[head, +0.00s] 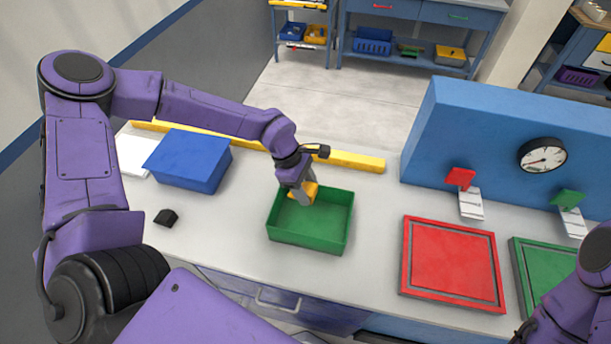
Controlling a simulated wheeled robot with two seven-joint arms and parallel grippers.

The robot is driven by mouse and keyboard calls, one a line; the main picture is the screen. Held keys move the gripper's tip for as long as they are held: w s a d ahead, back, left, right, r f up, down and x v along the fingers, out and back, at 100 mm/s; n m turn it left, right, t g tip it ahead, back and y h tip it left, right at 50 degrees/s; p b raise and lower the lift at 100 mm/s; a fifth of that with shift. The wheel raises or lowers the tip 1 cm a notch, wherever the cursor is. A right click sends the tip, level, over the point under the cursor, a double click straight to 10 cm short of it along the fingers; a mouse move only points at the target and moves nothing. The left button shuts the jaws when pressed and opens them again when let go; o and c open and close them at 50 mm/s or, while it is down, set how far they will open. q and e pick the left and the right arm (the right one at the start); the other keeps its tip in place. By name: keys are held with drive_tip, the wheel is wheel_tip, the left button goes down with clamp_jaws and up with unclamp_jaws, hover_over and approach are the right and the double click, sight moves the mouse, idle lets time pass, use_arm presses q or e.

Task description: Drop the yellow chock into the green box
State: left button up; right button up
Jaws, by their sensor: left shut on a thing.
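The green box (338,226) is an open, shallow tray on the white table, in the middle of the head view. My left gripper (304,197) points down over the box's back left part. It is shut on the yellow chock (311,190), which shows partly between and behind the fingers. The fingertips and chock appear over the box's inside; how high they are above its floor I cannot tell. My right arm shows at the lower right edge, but its gripper is not clearly in view.
A blue box (188,160) and a small black block (166,217) are at the left. A yellow bar (355,161) lies along the table's back. A red square tray (451,264) and a green one (545,262) lie at the right, before a blue panel (460,130) with a clock (542,156).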

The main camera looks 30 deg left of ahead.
use_arm(q)
drive_tip(key=shift+s+d+r+n, duration=0.1)
drive_tip(key=shift+s+r+n, duration=0.25)
drive_tip(key=shift+n, duration=0.35)
drive_tip(key=shift+t, duration=0.3)
wheel_tip(320, 180, down, 5)
drive_tip(key=shift+b, duration=1.1)
drive_tip(key=shift+f+b, duration=0.5)
drive_tip(key=shift+f, duration=0.15)
use_arm(e)
wheel_tip(320, 180, down, 2)
drive_tip(key=shift+f, duration=0.25)
use_arm(q)
drive_tip(key=o, duration=1.2)
drive_tip(key=shift+c, duration=0.2)
drive_tip(key=b+v, duration=0.1)
drive_tip(key=v, duration=0.9)
drive_tip(key=shift+r, duration=0.35)
use_arm(e)
drive_tip(key=shift+f, duration=0.45)
